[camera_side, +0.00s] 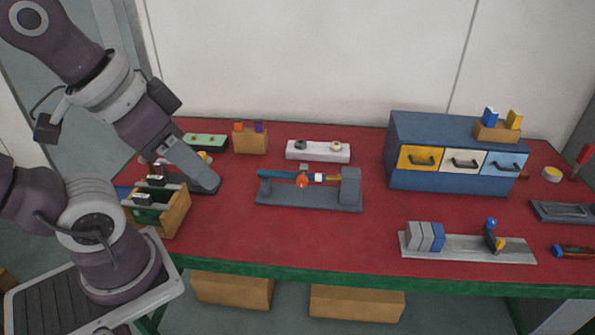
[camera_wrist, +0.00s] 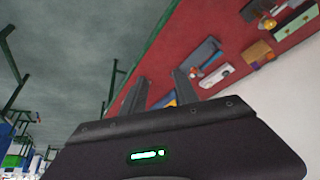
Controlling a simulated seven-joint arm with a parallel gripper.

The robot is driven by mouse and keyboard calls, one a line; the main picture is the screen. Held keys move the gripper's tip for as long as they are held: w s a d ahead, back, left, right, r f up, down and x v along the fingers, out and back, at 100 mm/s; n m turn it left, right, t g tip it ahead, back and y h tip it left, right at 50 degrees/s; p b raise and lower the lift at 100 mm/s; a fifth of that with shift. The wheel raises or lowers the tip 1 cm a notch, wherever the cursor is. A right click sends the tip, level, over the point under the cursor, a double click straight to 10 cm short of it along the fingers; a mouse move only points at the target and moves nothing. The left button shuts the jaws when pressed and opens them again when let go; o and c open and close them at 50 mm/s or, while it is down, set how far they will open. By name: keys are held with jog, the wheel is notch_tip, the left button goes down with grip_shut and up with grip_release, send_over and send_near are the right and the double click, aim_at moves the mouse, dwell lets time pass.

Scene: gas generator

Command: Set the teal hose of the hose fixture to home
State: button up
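The hose fixture (camera_side: 310,197) is a grey base with an upright block at its right end, in the middle of the table in the side view. The teal hose (camera_side: 279,174) lies level along its left part. An orange-red round part (camera_side: 302,181) sits at the hose's right end, with a white and yellow piece (camera_side: 322,177) between it and the block. The fixture also shows small in the wrist view (camera_wrist: 204,55). My gripper (camera_wrist: 160,75) is open and empty, its two fingers apart in the wrist view. It is away from the hose, to its left in the side view.
A white block with knobs (camera_side: 318,151) and a wooden block (camera_side: 250,142) stand behind the fixture. A wooden crate (camera_side: 172,213) is at left. A blue drawer cabinet (camera_side: 430,129) stands at right, with a grey rail (camera_side: 465,251) in front. The red table before the fixture is clear.

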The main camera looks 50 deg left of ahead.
jog(key=shift+o, duration=0.6)
jog(key=m+g+y, duration=0.2)
jog(key=m+g, duration=0.2)
jog(key=m, duration=0.5)
send_over(283, 172)
jog(key=s+d, duration=0.2)
jog(key=s+d+f+x, duration=0.1)
jog(key=s+d+x, duration=0.15)
jog(key=x, duration=2.25)
jog(key=shift+w+a+f, duration=0.1)
jog(key=shift+w+f, duration=0.15)
jog(key=shift+w, duration=0.15)
grip_shut()
